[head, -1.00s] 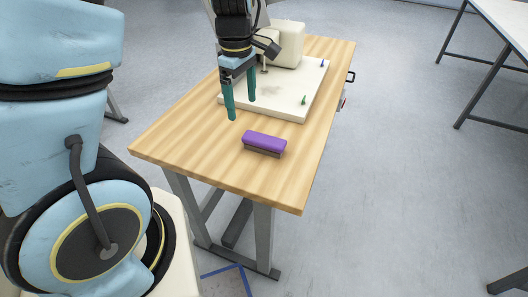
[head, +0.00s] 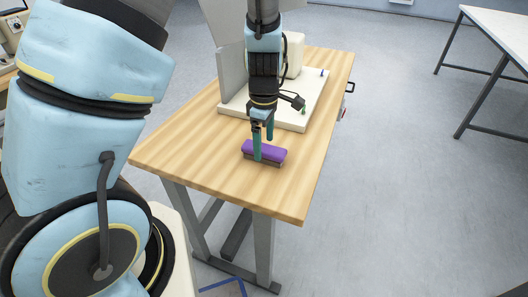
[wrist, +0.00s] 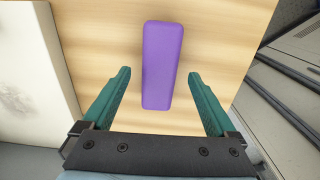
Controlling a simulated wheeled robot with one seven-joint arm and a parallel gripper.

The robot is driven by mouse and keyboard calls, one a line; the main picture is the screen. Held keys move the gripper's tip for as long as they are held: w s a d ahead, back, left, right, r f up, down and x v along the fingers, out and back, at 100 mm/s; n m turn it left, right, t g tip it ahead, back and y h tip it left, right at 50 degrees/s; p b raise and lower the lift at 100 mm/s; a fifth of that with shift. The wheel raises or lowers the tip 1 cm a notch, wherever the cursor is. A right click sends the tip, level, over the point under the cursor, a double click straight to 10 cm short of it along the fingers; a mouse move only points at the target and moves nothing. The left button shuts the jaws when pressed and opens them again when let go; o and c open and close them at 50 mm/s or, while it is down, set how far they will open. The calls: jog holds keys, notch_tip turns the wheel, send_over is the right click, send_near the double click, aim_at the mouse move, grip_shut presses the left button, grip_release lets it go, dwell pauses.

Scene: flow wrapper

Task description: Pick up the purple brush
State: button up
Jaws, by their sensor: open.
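The purple brush (head: 272,152) lies on the wooden table, purple back up, with a darker lower part showing in the head view. In the wrist view the brush (wrist: 161,65) lies lengthwise between the lines of the two teal fingers, with its near end between the fingertips and a gap on each side. My gripper (head: 264,147) points down over the brush, its fingers open and empty. It also shows in the wrist view (wrist: 158,74). In the head view one finger hides part of the brush; its exact height above the table is hard to tell.
The wooden table (head: 190,150) has bare room around the brush. A cream base plate (head: 290,122) with a machine on it stands behind my gripper; its edge also shows at the left of the wrist view (wrist: 62,60). A white table (head: 500,25) stands apart at the right.

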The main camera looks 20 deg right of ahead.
aim_at(264, 147)
jog(key=shift+f, duration=1.3)
jog(key=shift+c, duration=0.4)
grip_shut()
notch_tip(264, 147, up, 10)
jog(key=shift+r, duration=0.1)
